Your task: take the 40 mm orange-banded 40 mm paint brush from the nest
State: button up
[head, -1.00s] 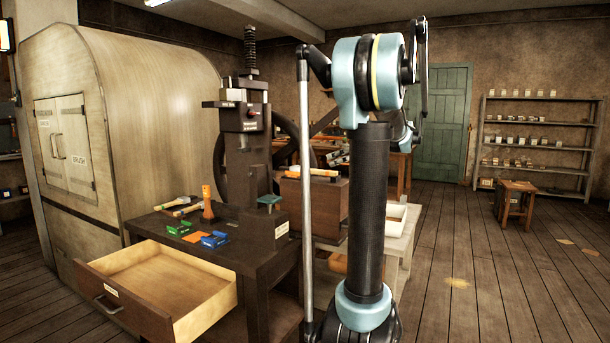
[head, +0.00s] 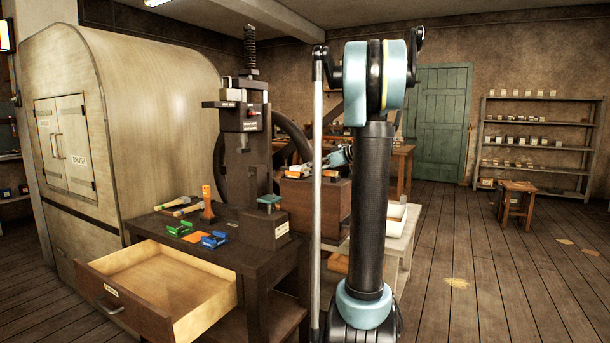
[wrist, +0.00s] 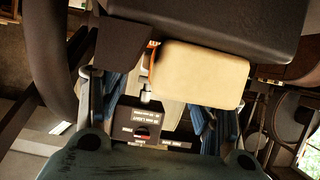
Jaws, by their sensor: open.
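The orange-banded paint brush appears to be the cream and orange piece (head: 292,174) on top of a brown block behind the press, in the head view. In the wrist view a wide cream block with an orange edge (wrist: 200,76), likely the same brush, lies across the view. My gripper (head: 327,163) is beside the brush, partly hidden by my own arm. In the wrist view my gripper (wrist: 165,105) is open, its blue-striped fingers apart, with part of the cream block showing between and above them. I cannot tell whether they touch it. The nest is not clearly visible.
The handwheel press (head: 242,130) stands left of my gripper on a dark table (head: 255,262). An open drawer (head: 160,285) juts out in front. An orange-handled tool (head: 207,205) and green and blue pieces (head: 214,240) are on the table.

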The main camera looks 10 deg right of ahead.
jog(key=shift+x, duration=0.9)
jog(key=c, duration=1.2)
jog(key=shift+r, duration=0.1)
